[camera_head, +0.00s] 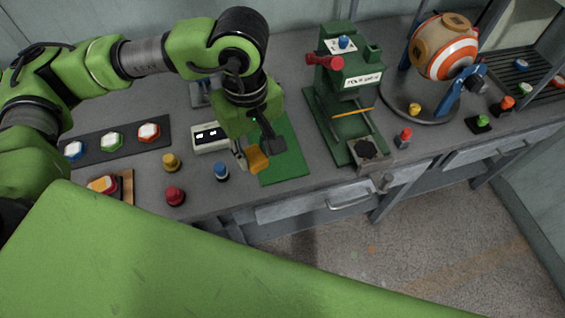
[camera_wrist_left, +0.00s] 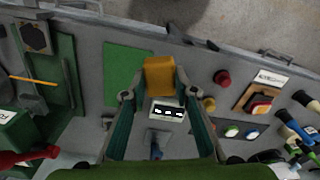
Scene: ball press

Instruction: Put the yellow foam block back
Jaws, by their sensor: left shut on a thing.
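The yellow foam block (camera_head: 257,160) is orange-yellow and sits between the fingers of my left gripper (camera_head: 260,150). In the left wrist view the block (camera_wrist_left: 159,76) is between the two fingertips of the left gripper (camera_wrist_left: 160,92), which is shut on it. In the head view the block is at the left edge of a green mat (camera_head: 288,165), beside a white display box (camera_head: 210,138). I cannot tell whether it touches the mat or the table. My right gripper is in neither view.
A green press (camera_head: 345,75) stands right of the mat. A blue knob (camera_head: 221,172), a red knob (camera_head: 175,196) and a yellow knob (camera_head: 171,162) stand on the table at left. A black strip with several buttons (camera_head: 112,141) lies farther left. The table's front edge is close.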

